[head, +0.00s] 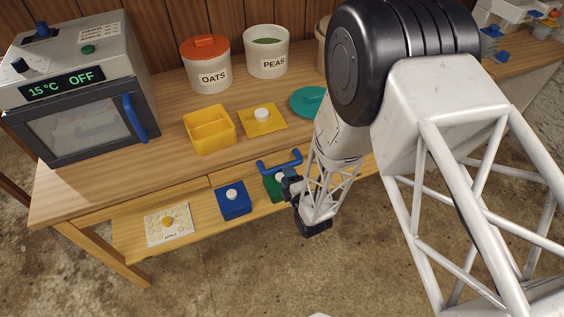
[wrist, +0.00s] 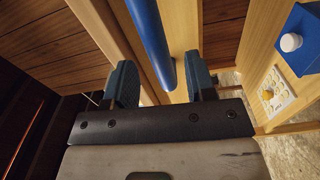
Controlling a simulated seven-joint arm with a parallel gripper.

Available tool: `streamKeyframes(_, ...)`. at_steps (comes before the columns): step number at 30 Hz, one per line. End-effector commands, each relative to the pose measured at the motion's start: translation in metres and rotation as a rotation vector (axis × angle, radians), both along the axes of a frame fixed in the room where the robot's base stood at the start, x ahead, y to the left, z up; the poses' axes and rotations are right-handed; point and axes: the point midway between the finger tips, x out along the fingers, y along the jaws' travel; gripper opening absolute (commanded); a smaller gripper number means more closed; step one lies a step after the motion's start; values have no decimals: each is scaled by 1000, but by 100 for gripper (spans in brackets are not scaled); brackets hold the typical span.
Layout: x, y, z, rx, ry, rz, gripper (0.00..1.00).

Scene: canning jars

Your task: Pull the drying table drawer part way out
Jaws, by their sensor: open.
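The drying table (head: 85,190) is a long wooden table, and its drawer front lies along the front edge, looking flush with it. A blue bar handle (head: 280,163) stands out from the drawer front; it also shows in the wrist view (wrist: 153,40). My gripper (head: 288,177) is at the handle, in front of the table edge. In the wrist view my gripper (wrist: 162,82) is open, with the handle's bar running between its two fingers. I cannot tell whether either finger touches the bar. My arm hides part of the table front on the right.
On top stand an oven (head: 85,100), oats jar (head: 207,66), peas jar (head: 266,55), yellow tray (head: 208,143), yellow lid (head: 250,124) and teal lid (head: 303,100).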

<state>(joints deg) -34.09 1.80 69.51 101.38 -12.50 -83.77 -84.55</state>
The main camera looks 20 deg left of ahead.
Motion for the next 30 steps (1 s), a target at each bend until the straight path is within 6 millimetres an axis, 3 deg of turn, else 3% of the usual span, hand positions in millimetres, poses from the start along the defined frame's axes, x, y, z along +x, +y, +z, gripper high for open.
streamKeyframes(9, -7, -12, -8, 73, -158, -31, 51)
streamKeyframes(30, 2, -4, -6, 76, -166, -33, 51)
